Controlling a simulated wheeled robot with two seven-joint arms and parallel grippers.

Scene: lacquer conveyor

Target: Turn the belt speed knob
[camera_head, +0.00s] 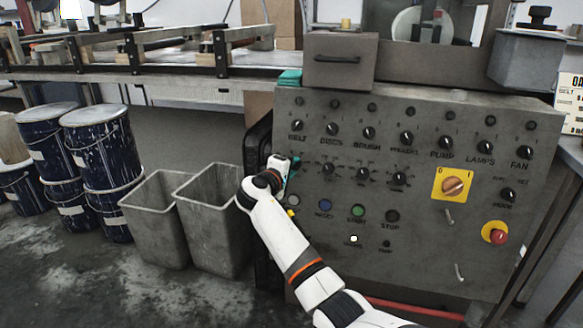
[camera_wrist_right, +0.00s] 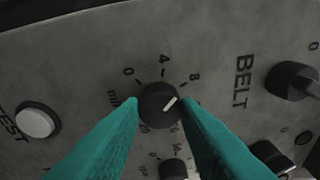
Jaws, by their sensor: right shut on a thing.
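The belt speed knob (camera_wrist_right: 157,104) is a small black dial with a white pointer line, on a grey panel, in the right wrist view. Numbers are printed around it; the pointer slants up and right, roughly towards the 8. My right gripper (camera_wrist_right: 160,103) has its two teal fingers on either side of the knob, shut on it. In the head view the right gripper (camera_head: 290,165) is at the panel's left side, below the BELT switch (camera_head: 297,126), and hides the knob. My left gripper is not in view.
The control panel (camera_head: 420,240) carries several other knobs, a yellow-backed rotary switch (camera_head: 453,184) and a red emergency button (camera_head: 499,237). In the wrist view, a white TEST button (camera_wrist_right: 37,122) and another knob (camera_wrist_right: 173,169) are close by. Grey bins (camera_head: 160,222) stand left of the panel.

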